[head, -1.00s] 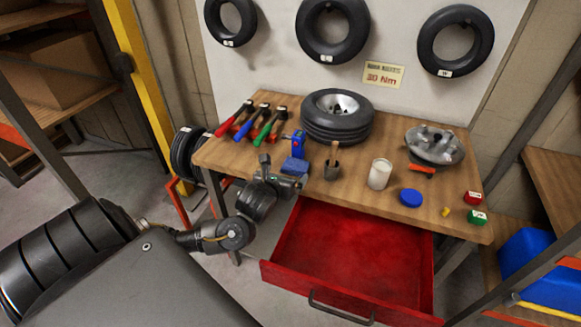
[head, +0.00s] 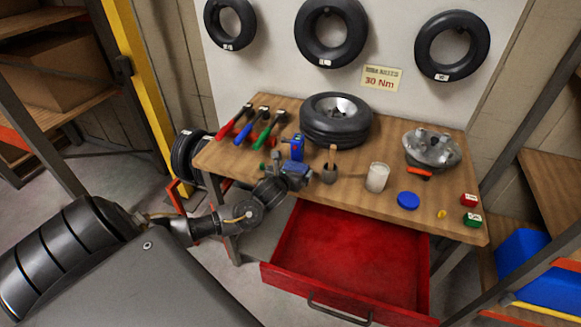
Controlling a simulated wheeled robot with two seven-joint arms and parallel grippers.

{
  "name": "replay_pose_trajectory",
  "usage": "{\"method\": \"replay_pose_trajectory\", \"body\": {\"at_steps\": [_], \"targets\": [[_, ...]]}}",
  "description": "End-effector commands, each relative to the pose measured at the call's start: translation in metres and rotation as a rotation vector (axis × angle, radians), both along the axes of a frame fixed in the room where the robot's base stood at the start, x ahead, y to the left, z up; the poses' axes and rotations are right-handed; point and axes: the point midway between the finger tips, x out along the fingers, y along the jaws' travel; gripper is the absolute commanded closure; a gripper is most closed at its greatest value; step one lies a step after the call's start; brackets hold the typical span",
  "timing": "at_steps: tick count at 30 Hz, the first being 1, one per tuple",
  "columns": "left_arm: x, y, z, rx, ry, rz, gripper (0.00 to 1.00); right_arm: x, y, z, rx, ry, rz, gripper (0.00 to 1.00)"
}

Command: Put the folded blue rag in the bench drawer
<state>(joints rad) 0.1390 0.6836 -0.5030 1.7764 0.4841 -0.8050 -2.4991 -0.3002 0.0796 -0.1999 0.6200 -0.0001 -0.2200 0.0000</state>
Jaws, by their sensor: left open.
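The folded blue rag (head: 297,168) lies on the wooden bench top (head: 235,157), near its front edge and left of the middle. My left gripper (head: 290,171) is open at the rag, with its fingers near the rag's sides and partly covering it. I cannot tell whether they touch it. The red bench drawer (head: 352,260) below the bench top is pulled open and looks empty. My right gripper is not in view.
A blue box-like object (head: 297,147) stands just behind the rag. Red, blue and green-handled tools (head: 251,125) and a wheel (head: 336,119) lie behind.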

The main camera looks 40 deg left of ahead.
Motion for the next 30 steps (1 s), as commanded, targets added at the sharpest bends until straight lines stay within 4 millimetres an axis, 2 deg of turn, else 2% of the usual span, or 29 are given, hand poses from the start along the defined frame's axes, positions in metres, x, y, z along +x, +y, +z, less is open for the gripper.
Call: {"method": "replay_pose_trajectory", "body": {"at_steps": [6, 14, 24, 30], "targets": [[0.018, 0.006, -0.008, 0.0, 0.001, 0.0, 0.0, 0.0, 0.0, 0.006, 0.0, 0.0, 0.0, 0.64], [0.02, 0.006, -0.009, 0.001, 0.001, -0.003, 0.01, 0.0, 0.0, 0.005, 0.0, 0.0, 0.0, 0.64], [0.019, 0.006, -0.009, 0.0, 0.0, -0.002, 0.44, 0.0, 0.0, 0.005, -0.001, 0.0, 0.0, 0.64], [0.019, 0.006, -0.008, 0.001, 0.0, -0.002, 0.44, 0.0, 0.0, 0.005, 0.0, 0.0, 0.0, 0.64]]}}
